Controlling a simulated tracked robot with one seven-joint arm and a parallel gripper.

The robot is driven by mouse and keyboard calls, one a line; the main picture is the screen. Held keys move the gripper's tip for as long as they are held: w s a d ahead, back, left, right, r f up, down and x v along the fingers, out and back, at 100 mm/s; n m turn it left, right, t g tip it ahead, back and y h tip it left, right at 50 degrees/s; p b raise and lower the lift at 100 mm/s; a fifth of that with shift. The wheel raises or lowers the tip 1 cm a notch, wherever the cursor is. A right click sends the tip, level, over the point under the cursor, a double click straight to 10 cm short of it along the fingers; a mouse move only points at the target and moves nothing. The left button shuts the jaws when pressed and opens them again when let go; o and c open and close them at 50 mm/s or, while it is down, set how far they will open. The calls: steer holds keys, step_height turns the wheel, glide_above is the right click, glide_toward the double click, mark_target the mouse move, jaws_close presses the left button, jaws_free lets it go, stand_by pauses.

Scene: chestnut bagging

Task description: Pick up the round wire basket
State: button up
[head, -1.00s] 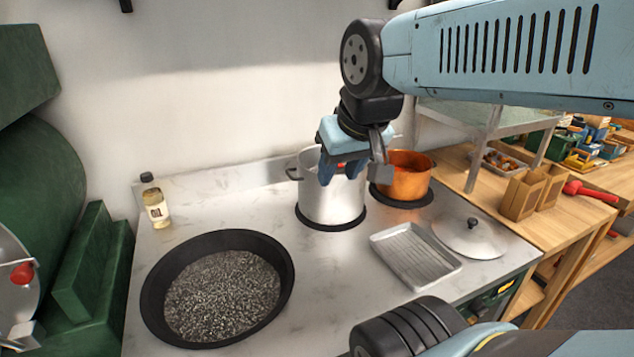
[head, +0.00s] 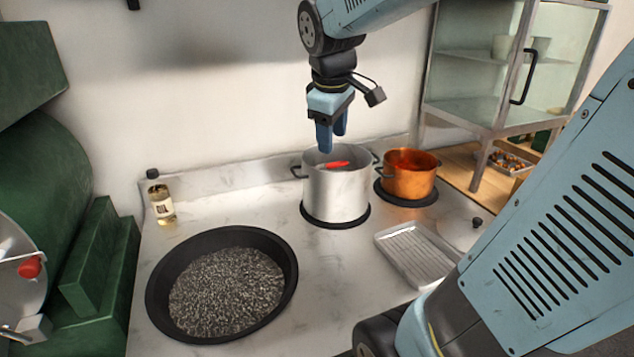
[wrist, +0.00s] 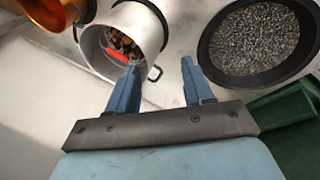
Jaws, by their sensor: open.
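A tall steel pot (head: 336,195) stands on a dark ring on the worktop. In the wrist view, brown chestnuts (wrist: 122,44) and a red bar (wrist: 118,57) show inside the pot. The red bar (head: 337,164) also shows at the pot's mouth in the head view; it looks like a grip. The wire mesh of a round basket cannot be made out; the pot's wall hides most of the inside. My gripper (head: 333,143) is open and empty, pointing down above the pot's mouth. In the wrist view, its fingertips (wrist: 160,65) lie beside the pot's rim.
A copper pot (head: 408,183) stands close on the right. A black pan of dark granules (head: 158,301) lies at the front left. An oil bottle (head: 162,204), a metal tray (head: 412,254) and a lid (head: 459,232) are on the worktop. A glass cabinet (head: 492,75) stands at the right.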

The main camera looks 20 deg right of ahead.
steer(key=w+d+f+n+g+h, duration=0.1)
steer(key=w+d+f+n+g, duration=0.15)
steer(key=w+n, duration=0.45)
steer(key=n+h, duration=0.2)
steer(key=n, duration=0.1)
glide_toward(336, 163)
steer(key=shift+g, duration=0.35)
steer(key=x, duration=1.2)
steer(key=shift+w+d+f, duration=0.1)
steer(key=shift+w+f, duration=0.2)
steer(key=shift+c, duration=0.4)
jaws_close()
